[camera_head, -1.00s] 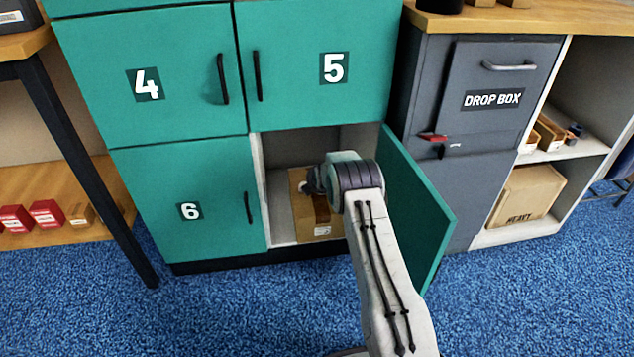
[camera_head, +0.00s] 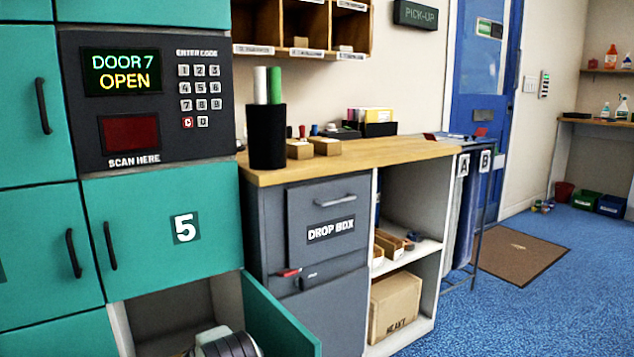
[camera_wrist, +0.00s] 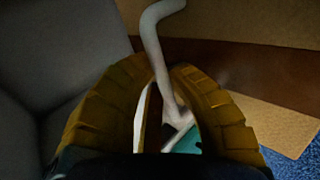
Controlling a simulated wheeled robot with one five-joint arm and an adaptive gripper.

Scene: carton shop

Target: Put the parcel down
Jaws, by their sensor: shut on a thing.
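In the wrist view, my gripper (camera_wrist: 165,95) is shut, its two yellow-brown fingers closed around a pale, bent handle-like piece (camera_wrist: 152,40). Beside it is the brown cardboard parcel (camera_wrist: 268,112) with a dark tape stripe, filling the upper right. Its full outline and underside are hidden. In the head view, the open locker compartment (camera_head: 165,322) is at the bottom left, below door 5, with its green door (camera_head: 275,318) swung out to the right. Only the top of my wrist shows in front of it; gripper fingers and parcel are out of sight there.
The locker panel screen (camera_head: 122,72) reads "DOOR 7 OPEN". To the right stand the grey drop box (camera_head: 330,232), a wooden counter (camera_head: 375,158) and a shelf with a "HEAVY" carton (camera_head: 397,305). Blue carpet (camera_head: 500,315) is clear in front, with a brown mat (camera_head: 523,255) farther back.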

